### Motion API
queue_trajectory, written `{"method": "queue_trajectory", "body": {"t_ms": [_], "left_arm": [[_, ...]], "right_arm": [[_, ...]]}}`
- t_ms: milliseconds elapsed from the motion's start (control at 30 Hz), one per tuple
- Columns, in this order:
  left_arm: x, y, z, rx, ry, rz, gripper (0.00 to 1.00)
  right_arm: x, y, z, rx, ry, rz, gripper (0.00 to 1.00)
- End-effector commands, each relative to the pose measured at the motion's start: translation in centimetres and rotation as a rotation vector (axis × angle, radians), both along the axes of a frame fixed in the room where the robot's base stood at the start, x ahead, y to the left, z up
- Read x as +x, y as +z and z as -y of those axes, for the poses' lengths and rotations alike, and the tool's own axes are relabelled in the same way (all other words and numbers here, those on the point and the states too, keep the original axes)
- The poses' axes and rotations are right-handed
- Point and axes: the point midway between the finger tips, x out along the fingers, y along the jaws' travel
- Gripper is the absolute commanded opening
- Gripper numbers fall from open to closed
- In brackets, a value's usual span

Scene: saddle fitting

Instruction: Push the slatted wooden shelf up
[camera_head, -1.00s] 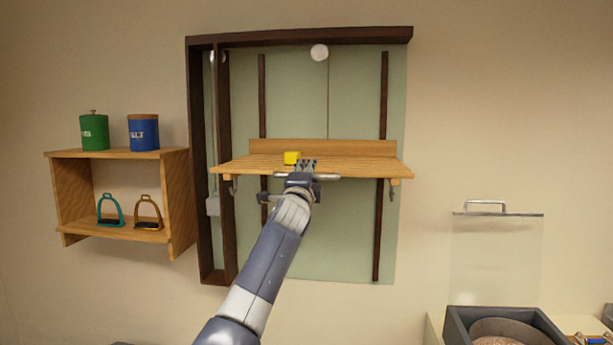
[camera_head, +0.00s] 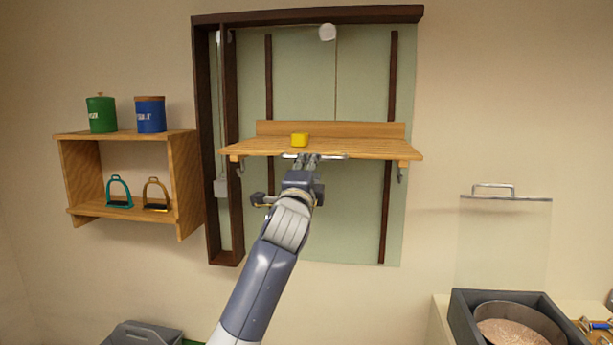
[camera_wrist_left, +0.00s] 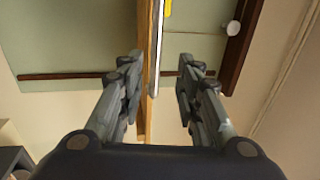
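The slatted wooden shelf (camera_head: 365,148) spans the dark wooden frame (camera_head: 310,16) at about mid height. It looks level. A yellow block (camera_head: 299,140) stands on it, left of centre. My left gripper (camera_head: 307,160) is at the shelf's front edge, a little left of its middle, beside a thin silver bar (camera_head: 335,156). In the left wrist view my left gripper's fingers (camera_wrist_left: 158,88) are spread, with the shelf's edge (camera_wrist_left: 147,70) running between them, nearer the left finger. I cannot tell whether a finger touches it. My right gripper is not in view.
Dark vertical rails (camera_head: 390,90) run behind the shelf. A grey weight (camera_head: 221,187) hangs on a cord at the left of the frame. A small wall shelf (camera_head: 185,170) with canisters and stirrups is at the left. A grey box (camera_head: 465,325) is at the lower right.

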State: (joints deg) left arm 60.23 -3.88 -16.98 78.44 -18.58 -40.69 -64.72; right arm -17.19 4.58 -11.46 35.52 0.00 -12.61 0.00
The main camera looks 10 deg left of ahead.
Motion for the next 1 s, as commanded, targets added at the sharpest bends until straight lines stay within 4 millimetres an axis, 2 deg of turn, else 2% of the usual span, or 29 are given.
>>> {"method": "queue_trajectory", "body": {"t_ms": [100,300,733,767,867,967,1000], "left_arm": [[-1.4,-0.3,-0.1,0.001,0.000,0.001,0.32],[-2.7,-0.5,-0.1,0.001,0.000,0.001,0.32],[-2.8,-1.0,-0.1,-0.002,0.001,-0.006,0.32],[-2.7,-1.5,-0.2,-0.006,0.000,-0.012,0.32],[-1.8,-4.9,-0.4,-0.031,-0.005,-0.059,0.32],[-0.5,-11.2,-0.7,-0.081,-0.014,-0.142,0.32],[-0.1,-14.2,-0.9,-0.106,-0.016,-0.180,0.32]], "right_arm": [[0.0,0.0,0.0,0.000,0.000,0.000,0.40],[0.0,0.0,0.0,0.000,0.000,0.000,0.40],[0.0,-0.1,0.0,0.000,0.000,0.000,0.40],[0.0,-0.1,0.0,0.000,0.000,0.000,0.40],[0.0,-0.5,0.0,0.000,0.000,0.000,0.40],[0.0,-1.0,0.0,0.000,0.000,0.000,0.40],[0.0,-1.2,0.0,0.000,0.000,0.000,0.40]]}}
